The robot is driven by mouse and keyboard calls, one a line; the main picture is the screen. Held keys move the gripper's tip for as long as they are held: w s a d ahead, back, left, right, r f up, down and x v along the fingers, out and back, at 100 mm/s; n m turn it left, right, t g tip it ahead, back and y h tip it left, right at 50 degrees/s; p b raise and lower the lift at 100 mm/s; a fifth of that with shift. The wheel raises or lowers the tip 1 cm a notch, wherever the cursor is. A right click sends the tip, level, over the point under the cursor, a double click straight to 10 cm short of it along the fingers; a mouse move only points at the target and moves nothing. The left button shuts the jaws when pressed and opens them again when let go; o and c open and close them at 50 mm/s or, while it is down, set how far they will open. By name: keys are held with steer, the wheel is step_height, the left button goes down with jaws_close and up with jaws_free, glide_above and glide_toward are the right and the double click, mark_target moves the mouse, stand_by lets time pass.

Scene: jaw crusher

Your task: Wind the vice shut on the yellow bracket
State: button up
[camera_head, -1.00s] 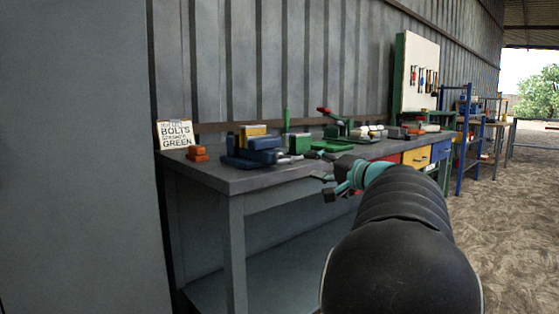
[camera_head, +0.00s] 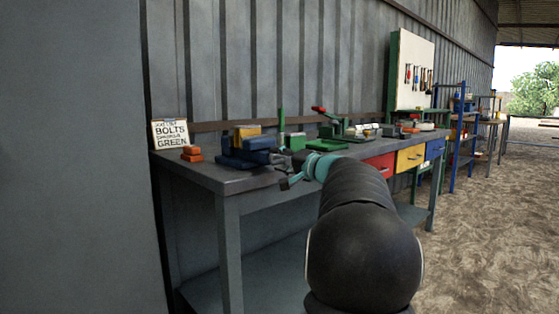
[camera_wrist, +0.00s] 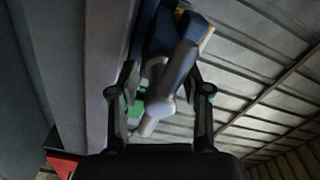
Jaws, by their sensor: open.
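The blue vice (camera_head: 240,160) stands on the left part of the grey bench. The yellow bracket (camera_head: 248,130) shows upright at its top, by the jaws; whether the jaws touch it I cannot tell. My gripper (camera_head: 286,180) is open at the bench's front edge, just right of the vice. In the wrist view my open gripper (camera_wrist: 160,76) has its two fingers on either side of the vice's grey screw end and handle (camera_wrist: 168,88). The blue vice body (camera_wrist: 182,38) lies beyond, with a sliver of the yellow bracket (camera_wrist: 207,40). Finger contact with the handle is unclear.
Orange blocks (camera_head: 192,154) and a bolts sign (camera_head: 170,133) stand left of the vice. Green parts (camera_head: 325,144) and a green tool with a red handle (camera_head: 329,117) stand to the right. The bench edge and red drawer (camera_head: 380,167) lie close to my arm.

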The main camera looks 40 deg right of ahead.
steer(key=shift+c, duration=0.2)
jaws_close()
